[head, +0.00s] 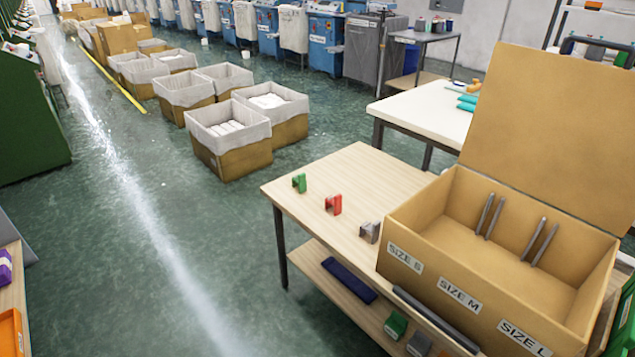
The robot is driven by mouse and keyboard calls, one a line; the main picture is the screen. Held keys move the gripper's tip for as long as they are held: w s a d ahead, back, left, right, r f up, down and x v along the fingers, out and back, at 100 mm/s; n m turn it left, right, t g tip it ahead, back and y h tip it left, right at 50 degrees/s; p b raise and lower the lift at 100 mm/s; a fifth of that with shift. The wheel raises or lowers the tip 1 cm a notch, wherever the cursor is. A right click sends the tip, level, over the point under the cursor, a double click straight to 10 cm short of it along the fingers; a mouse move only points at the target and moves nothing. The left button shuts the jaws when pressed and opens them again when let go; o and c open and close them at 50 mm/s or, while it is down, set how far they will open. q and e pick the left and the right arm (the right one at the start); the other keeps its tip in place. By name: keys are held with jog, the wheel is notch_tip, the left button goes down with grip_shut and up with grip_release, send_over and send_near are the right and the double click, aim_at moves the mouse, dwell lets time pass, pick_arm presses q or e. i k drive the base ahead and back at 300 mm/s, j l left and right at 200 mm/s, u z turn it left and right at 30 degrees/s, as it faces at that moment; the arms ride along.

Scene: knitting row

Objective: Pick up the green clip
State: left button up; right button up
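A small green clip (299,182) stands on the left part of the wooden table top (355,172), near its left edge. A red clip (333,204) and a grey clip (370,232) stand in a line with it, toward the box. Neither of my grippers shows in the head view.
An open cardboard box (458,297) labelled SIZE S, SIZE M and SIZE L stands on the table's right, with grey rods inside. A lower shelf (322,280) holds a dark blue item (349,280). Lined cartons (229,137) stand on the floor behind; the floor left of the table is clear.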

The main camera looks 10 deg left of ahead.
aim_at(300, 180)
jog(key=i+j+z, duration=0.1)
jog(key=z, duration=0.25)
jog(key=j+z, duration=0.2)
jog(key=z, duration=0.2)
jog(key=i+j+z, duration=0.1)
jog(key=z, duration=0.25)
jog(key=j+z, duration=0.25)
jog(key=j, duration=0.5)
jog(key=j+z, duration=0.25)
jog(key=j, duration=0.55)
jog(key=j+z, duration=0.25)
jog(key=j, duration=0.5)
